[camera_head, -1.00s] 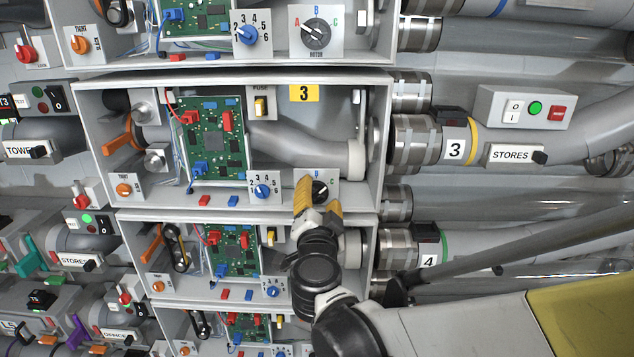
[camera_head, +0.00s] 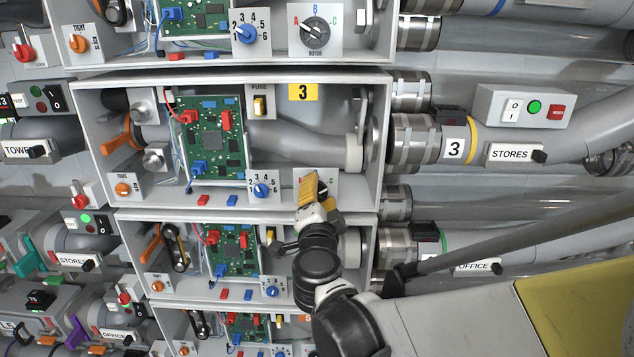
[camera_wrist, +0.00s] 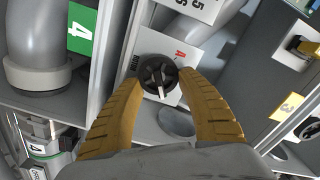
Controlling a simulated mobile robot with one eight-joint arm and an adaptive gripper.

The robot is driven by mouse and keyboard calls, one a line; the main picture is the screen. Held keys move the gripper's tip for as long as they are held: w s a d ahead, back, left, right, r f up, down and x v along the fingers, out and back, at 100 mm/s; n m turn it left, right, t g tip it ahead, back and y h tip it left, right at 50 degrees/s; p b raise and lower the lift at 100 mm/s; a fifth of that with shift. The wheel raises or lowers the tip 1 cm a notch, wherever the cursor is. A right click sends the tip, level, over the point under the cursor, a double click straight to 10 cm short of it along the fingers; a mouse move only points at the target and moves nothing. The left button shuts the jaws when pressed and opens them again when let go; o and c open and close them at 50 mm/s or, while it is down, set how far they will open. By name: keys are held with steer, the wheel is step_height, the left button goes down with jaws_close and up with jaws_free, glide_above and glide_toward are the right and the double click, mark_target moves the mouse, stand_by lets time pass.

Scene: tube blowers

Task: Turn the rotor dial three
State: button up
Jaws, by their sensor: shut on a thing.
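The rotor dial of box three is a round black knob (camera_wrist: 157,74) on a pale panel (camera_wrist: 188,44), with a red A and part of the ROTOR lettering visible in the wrist view. Its white pointer mark points downward in that view, away from the A. My gripper (camera_wrist: 160,86) has its two yellow fingers closed on opposite sides of the knob. In the head view my gripper (camera_head: 311,186) covers the knob and most of the panel, at the lower right of box three (camera_head: 386,130). The B and C marks are hidden in the wrist view.
A blue numbered dial (camera_head: 261,190) sits just left of my gripper. Above are a yellow fuse (camera_head: 260,104) and a grey tube (camera_head: 310,145). Another box's circuit board (camera_head: 232,250) is close below.

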stand_by(0.3)
steer(key=o, duration=0.9)
